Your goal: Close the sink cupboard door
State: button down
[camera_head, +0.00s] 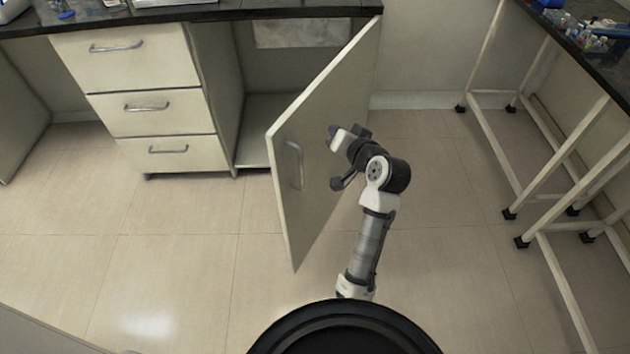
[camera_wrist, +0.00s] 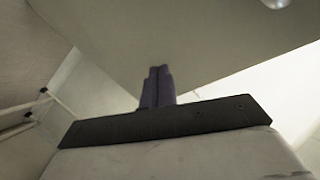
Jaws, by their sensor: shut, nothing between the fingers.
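The sink cupboard door (camera_head: 325,135) is a cream panel standing wide open, hinged at its right side under the dark worktop. Its metal handle (camera_head: 293,165) is near the free edge. The open cupboard (camera_head: 268,125) shows to the left of the door. My gripper (camera_head: 334,132) is at the right side of the door, near its middle. In the wrist view my gripper (camera_wrist: 158,72) has its fingers together, pointing at the door (camera_wrist: 170,35), which fills the upper part. Whether the fingertips touch the panel I cannot tell.
A drawer unit (camera_head: 145,100) with three handles stands left of the cupboard. A white-legged table (camera_head: 560,150) with small items on top stands at the right. Tiled floor (camera_head: 170,235) is clear in front of the drawers and between door and table.

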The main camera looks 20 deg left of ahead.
jog(key=s+f+m+g+y, duration=0.1)
jog(key=s+f+g+y, duration=0.25)
jog(key=s+f, duration=0.35)
jog(key=m+g+y, duration=0.2)
jog(key=g+y, duration=0.1)
jog(key=y, duration=0.2)
send_near(283, 185)
jog(key=p+x, duration=0.3)
jog(key=x, duration=0.2)
jog(key=shift+a, duration=0.1)
jog(key=shift+x, duration=0.8)
jog(key=shift+f, duration=0.1)
